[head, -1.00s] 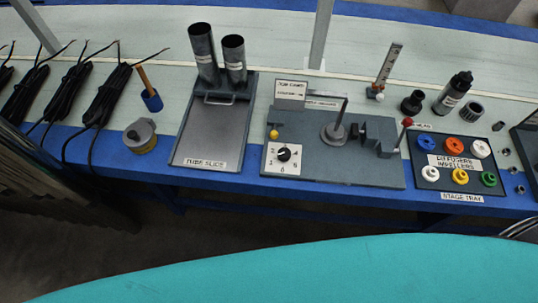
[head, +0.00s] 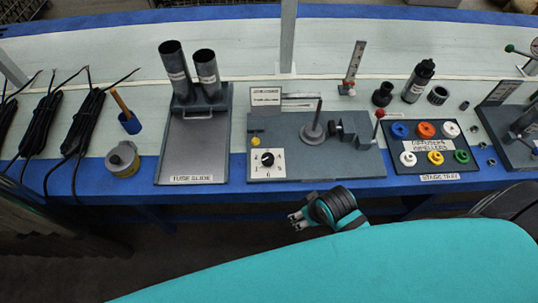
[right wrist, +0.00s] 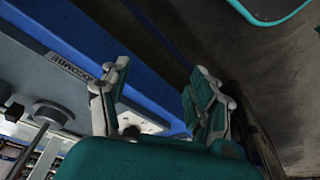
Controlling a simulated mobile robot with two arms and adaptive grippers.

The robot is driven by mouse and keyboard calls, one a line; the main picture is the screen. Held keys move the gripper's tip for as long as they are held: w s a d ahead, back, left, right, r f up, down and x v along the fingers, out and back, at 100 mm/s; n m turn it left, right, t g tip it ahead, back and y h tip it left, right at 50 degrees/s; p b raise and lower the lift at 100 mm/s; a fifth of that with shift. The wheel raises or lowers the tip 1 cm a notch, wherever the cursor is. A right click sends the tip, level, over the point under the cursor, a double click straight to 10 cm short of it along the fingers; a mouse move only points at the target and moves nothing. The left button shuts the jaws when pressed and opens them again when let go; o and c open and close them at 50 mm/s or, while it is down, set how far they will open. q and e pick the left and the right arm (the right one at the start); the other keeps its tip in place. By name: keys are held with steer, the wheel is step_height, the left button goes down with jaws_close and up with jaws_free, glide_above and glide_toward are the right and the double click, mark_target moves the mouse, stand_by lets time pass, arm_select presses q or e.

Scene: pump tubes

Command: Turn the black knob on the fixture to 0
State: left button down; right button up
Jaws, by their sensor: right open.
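The black knob (head: 267,159) sits on a white numbered dial plate (head: 258,173) at the front left of the grey fixture (head: 350,165) in the head view. Its pointer direction is too small to read, and I cannot make out a 0. My right gripper (head: 298,219) is in front of the bench edge, below and right of the dial, apart from it. In the right wrist view my right gripper (right wrist: 155,85) is open and empty, its fingers spread. The white plate (right wrist: 145,122) shows between the fingers, with a dark knob at its left. My left gripper is not in view.
A tube slide (head: 195,140) with two dark tubes stands left of the fixture. A stage tray (head: 432,157) with coloured impellers is at right. A red-tipped lever (head: 380,113) and an upright rod (head: 318,108) rise from the fixture. The blue bench edge (head: 220,192) is clear.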

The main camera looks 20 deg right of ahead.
steer(key=w+a+r+n+y, duration=0.1)
steer(key=w+r+n, duration=0.1)
steer(key=w+r, duration=0.35)
step_height(320, 180, up, 10)
steer(key=n+g+y, duration=0.1)
steer(key=n+y, duration=0.1)
steer(key=n, duration=0.5)
glide_above(269, 157)
steer(key=s+d, duration=0.4)
steer(key=d, duration=0.2)
steer(key=x, duration=1.7)
steer(key=shift+w+a+f, duration=0.2)
steer(key=shift+w+a, duration=0.05)
steer(key=shift+w, duration=0.05)
steer(key=c, duration=1.1)
steer(key=shift+c, duration=0.2)
